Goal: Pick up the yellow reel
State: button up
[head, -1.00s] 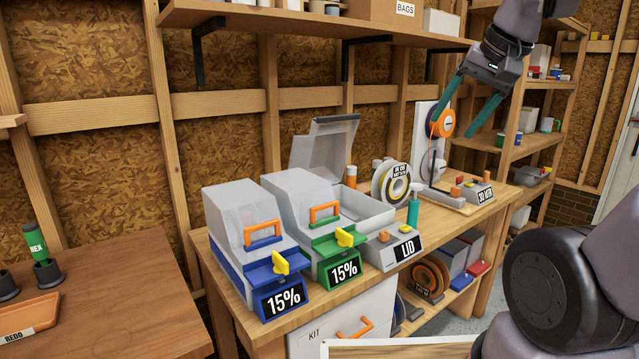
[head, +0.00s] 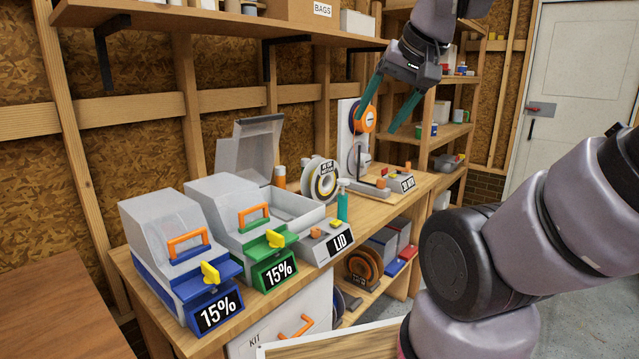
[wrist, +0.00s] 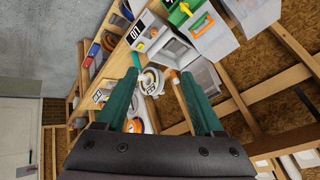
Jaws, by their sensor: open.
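The yellow reel (head: 323,182) stands upright on the bench, right of the open-lidded grey box; it has pale sides, a yellow ring and a dark label on top. In the wrist view the reel (wrist: 151,80) shows between the fingers, farther off. My gripper (head: 375,125) is open and empty, above the bench and to the right of the reel, apart from it. Its green fingers also show in the wrist view (wrist: 160,74).
An orange reel (head: 369,119) hangs on a pale upright panel behind my fingers. A shelf (head: 200,20) runs above.

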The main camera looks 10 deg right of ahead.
aim_at(321, 174)
jog(key=i+l, duration=0.85)
jog(key=l, duration=0.25)
jog(key=i+l, duration=0.45)
jog(key=l+u, duration=0.05)
jog(key=l, duration=0.05)
